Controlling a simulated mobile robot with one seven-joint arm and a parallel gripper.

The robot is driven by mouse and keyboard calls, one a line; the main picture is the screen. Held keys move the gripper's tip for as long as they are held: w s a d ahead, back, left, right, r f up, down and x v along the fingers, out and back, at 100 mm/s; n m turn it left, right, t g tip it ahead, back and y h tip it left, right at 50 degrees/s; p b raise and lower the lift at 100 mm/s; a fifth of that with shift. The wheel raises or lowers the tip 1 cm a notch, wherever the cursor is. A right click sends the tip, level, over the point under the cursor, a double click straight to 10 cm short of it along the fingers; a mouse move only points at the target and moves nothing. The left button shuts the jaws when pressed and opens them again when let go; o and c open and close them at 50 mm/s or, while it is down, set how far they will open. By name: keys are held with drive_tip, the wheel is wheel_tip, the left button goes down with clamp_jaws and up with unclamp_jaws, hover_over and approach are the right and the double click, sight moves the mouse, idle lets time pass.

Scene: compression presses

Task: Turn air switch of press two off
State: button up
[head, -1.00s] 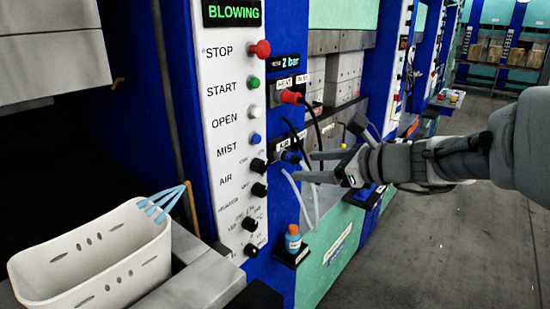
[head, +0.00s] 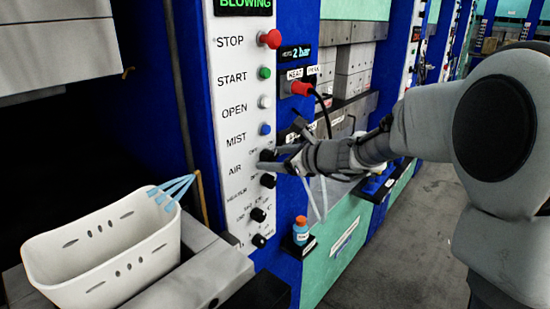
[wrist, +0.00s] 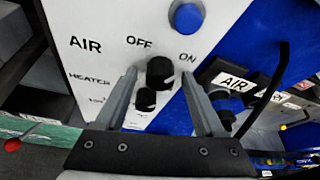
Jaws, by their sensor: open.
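The air switch is a black rotary knob (wrist: 159,71) on the white control panel (wrist: 105,20), with "AIR" to its left, "OFF" at its upper left and "ON" at its upper right. A small pale mark shows low on its right side; I cannot tell for certain which setting it points to. My gripper (wrist: 158,76) is open, one finger on each side of the knob, with gaps visible. In the head view my gripper (head: 268,162) reaches the panel from the right at the AIR row, partly hiding the knob. The panel's display (head: 245,5) reads "BLOWING".
The heater knob (wrist: 146,99) sits close below, between my fingers. A blue button (wrist: 188,18) is above. A red plug (head: 301,88) with a black cable, hanging tubes and a small bottle (head: 300,231) are nearby. A white basket (head: 105,255) stands at left.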

drive_tip(key=shift+c, duration=0.3)
clamp_jaws()
drive_tip(key=shift+f+b, duration=0.15)
drive_tip(key=shift+b, duration=0.45)
drive_tip(key=n+t+b, duration=0.1)
drive_tip(key=n+b, duration=0.1)
drive_tip(key=b, duration=0.7)
drive_tip(key=n+t+h+b, duration=0.1)
drive_tip(key=n+t+b, duration=0.1)
drive_tip(key=b, duration=0.7)
drive_tip(key=n+t+b, duration=0.2)
drive_tip(key=n+b, duration=0.2)
drive_tip(key=b, duration=0.5)
drive_tip(key=shift+s+a+f+h, duration=0.1)
drive_tip(key=shift+s+f+h, duration=0.05)
drive_tip(key=shift+f+h, duration=0.15)
drive_tip(key=shift+n, duration=0.3)
drive_tip(key=shift+r+b, duration=0.2)
drive_tip(key=shift+b, duration=0.3)
